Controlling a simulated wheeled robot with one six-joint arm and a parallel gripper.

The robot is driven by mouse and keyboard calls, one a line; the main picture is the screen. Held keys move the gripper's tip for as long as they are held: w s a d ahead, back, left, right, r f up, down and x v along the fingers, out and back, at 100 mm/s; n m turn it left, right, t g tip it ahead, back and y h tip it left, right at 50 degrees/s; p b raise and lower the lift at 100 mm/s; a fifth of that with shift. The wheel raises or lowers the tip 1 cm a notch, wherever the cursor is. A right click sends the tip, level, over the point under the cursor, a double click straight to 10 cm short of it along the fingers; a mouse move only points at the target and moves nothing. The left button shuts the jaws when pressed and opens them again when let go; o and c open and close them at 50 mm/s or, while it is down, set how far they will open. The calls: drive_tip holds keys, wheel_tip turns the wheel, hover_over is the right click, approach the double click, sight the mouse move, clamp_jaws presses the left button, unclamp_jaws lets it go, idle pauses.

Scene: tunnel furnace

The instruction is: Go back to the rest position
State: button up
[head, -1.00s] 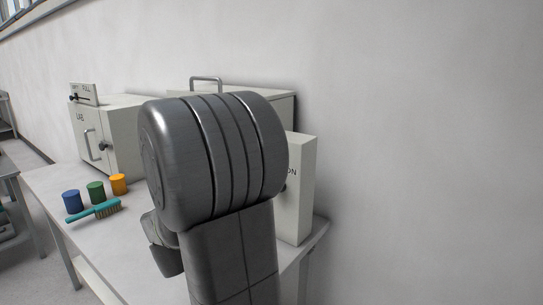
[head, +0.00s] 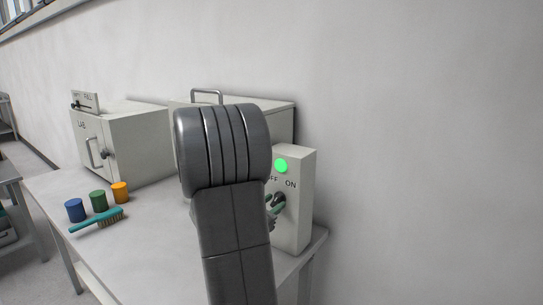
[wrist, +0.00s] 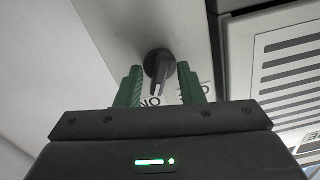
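My gripper (wrist: 160,88) has its two green fingers spread apart, with nothing held between them. In the wrist view a dark rotary knob (wrist: 158,64) shows in the gap between the fingers, with clear space on both sides. In the head view the knob (head: 279,200) is on the front of a pale switch box (head: 296,221) marked OFF and ON. A green lamp (head: 281,166) glows above the knob.
A plain wall (head: 420,120) stands behind.

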drive_tip(key=n+p, duration=0.3)
drive_tip(key=shift+r+n, duration=0.2)
drive_tip(key=shift+n, duration=0.1)
drive_tip(key=shift+f+n+p, duration=0.2)
drive_tip(key=shift+n+p, duration=0.7)
drive_tip(key=shift+n, duration=0.2)
